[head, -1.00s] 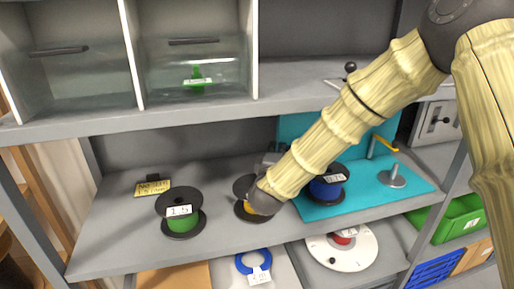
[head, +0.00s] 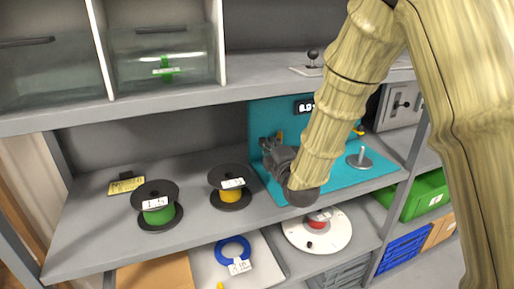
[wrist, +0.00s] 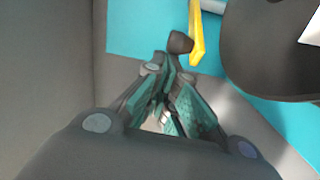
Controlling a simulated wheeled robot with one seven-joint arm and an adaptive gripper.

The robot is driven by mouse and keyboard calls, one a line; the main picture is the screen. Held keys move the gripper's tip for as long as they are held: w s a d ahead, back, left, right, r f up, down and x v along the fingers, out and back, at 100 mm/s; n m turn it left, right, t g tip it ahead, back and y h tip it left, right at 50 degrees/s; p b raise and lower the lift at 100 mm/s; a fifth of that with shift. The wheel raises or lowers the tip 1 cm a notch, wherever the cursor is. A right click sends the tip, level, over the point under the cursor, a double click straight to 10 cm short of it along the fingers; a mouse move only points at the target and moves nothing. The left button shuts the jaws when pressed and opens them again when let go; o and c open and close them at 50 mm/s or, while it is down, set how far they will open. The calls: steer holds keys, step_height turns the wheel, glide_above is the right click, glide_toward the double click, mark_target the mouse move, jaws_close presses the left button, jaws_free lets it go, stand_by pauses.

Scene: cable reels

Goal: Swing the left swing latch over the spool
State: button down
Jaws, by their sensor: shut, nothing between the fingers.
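The left swing latch shows in the wrist view as a yellow bar (wrist: 196,32) with a dark knob (wrist: 180,42) at its near end. In the head view only a small yellow bit of it (head: 279,135) shows beside my gripper. The spool's black flange (wrist: 275,50) is right of the bar in the wrist view, apart from it; my arm hides the spool in the head view. My gripper (wrist: 163,66) is shut and empty, its tips just short of the knob; I cannot tell whether they touch. In the head view it (head: 268,147) is over the teal board's left side.
The teal board (head: 382,176) carries a metal post on a round base (head: 360,160) at right. A yellow spool (head: 230,195) and a green spool (head: 158,215) stand left on the shelf. The upper shelf edge (head: 190,96) runs above my gripper.

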steer(key=shift+s+d+f+n+g+y+b, duration=0.15)
steer(key=shift+d+n+y+b, duration=0.25)
steer(key=shift+d+b, duration=0.5)
steer(key=shift+s+d+r+n+g+y+b, duration=0.1)
steer(key=shift+s+d+n+g+y+b, duration=0.15)
steer(key=shift+d+y+b, duration=0.65)
steer(key=shift+s+d+f+n+g+y+b, duration=0.15)
steer(key=shift+d+n+b, duration=0.25)
steer(key=shift+d, duration=0.85)
steer(key=shift+w+d+r+b, duration=0.2)
steer(key=shift+d+b, duration=0.2)
steer(key=shift+d, duration=0.15)
steer(key=shift+d+r, duration=0.1)
steer(key=shift+d, duration=0.1)
